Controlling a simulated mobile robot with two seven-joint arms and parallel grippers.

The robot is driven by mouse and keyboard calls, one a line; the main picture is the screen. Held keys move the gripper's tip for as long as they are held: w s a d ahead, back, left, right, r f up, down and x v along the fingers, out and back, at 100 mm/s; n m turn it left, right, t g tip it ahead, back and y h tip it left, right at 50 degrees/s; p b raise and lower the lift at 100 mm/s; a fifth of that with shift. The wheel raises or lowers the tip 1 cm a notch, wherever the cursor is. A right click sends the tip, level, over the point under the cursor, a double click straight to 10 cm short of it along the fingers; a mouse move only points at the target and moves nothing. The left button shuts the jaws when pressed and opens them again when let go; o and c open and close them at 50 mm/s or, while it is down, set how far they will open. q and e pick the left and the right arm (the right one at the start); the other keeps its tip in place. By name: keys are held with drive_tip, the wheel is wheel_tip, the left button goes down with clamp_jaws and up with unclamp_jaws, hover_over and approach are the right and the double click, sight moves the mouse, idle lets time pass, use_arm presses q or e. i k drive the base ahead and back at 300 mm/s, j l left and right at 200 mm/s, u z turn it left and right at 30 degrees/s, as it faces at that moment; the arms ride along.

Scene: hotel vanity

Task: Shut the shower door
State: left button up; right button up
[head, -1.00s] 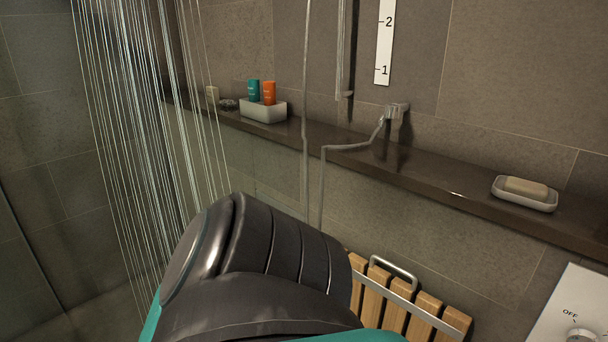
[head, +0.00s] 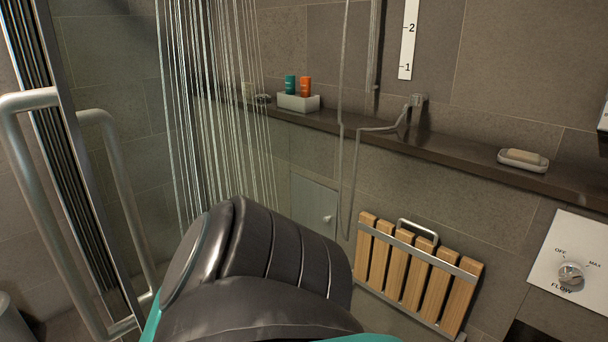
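The shower door's edge (head: 68,150) shows at the left of the head view as a tall, slightly tilted metal and dark striped strip. Metal bar handles flank it, one on the left (head: 38,200) and one on the right (head: 125,190). Whether the door is fully open or partly open cannot be told. A dark ribbed part of my own arm, with teal trim, fills the lower middle. It hides part of the floor and wall. Neither of my grippers is in view.
Water streams (head: 205,120) fall left of centre. A stone ledge (head: 460,163) runs along the back wall, with bottles in a white holder (head: 298,103) and a soap dish (head: 523,160). A slatted wooden seat (head: 415,270) and flow control panel (head: 572,262) are at right.

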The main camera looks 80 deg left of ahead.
sight(32, 22)
drive_tip(key=k+l+u, duration=0.15)
drive_tip(key=u, duration=0.15)
drive_tip(key=k+l+u, duration=0.2)
drive_tip(key=u, duration=3.05)
